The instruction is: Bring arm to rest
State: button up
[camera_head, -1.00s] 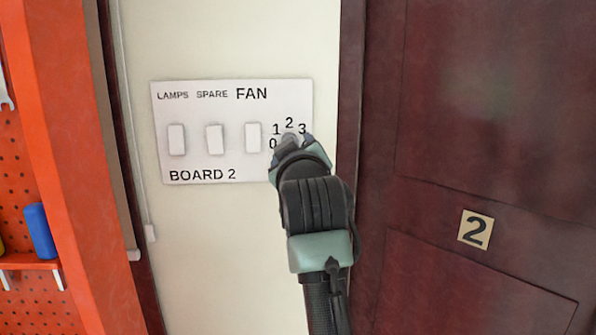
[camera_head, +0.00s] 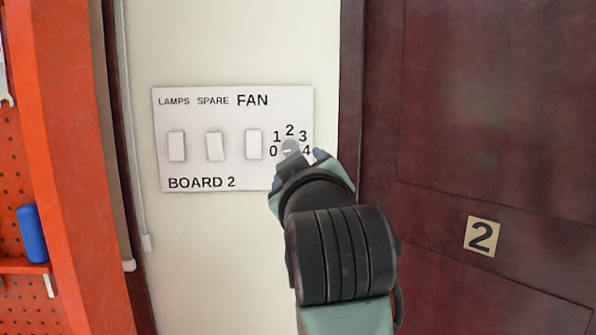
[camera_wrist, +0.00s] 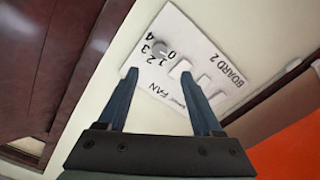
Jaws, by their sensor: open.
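My gripper (camera_head: 298,163) is in front of the lower right corner of the white switch board (camera_head: 200,172). In the wrist view my gripper (camera_wrist: 158,76) is open, its two blue-grey fingers apart with nothing between them. The grey round fan knob (camera_head: 290,147) shows just above the gripper in the head view. It also shows in the wrist view (camera_wrist: 161,49), beyond the fingertips and apart from them. Its pointer direction is hard to read. My forearm fills the lower right middle of the head view.
The board has several white rocker switches (camera_head: 214,146). A dark red door (camera_head: 450,120) with a number 2 plate (camera_head: 481,236) stands at right. An orange post (camera_head: 70,150) and a pegboard with a blue item (camera_head: 32,233) are at left. Cream wall lies between.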

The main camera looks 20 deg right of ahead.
jog(key=s+a+r+m+t+y, duration=0.1)
jog(key=s+a+r+t+y, duration=0.1)
jog(key=s+a+r+t, duration=0.3)
jog(key=s+a+r+m+t+y, duration=0.2)
jog(key=s+a+r+t, duration=0.3)
jog(key=s+a, duration=0.8)
jog(key=shift+r+y, duration=0.5)
jog(key=shift+r, duration=0.1)
jog(key=shift+a, duration=0.1)
jog(key=shift+c, duration=0.2)
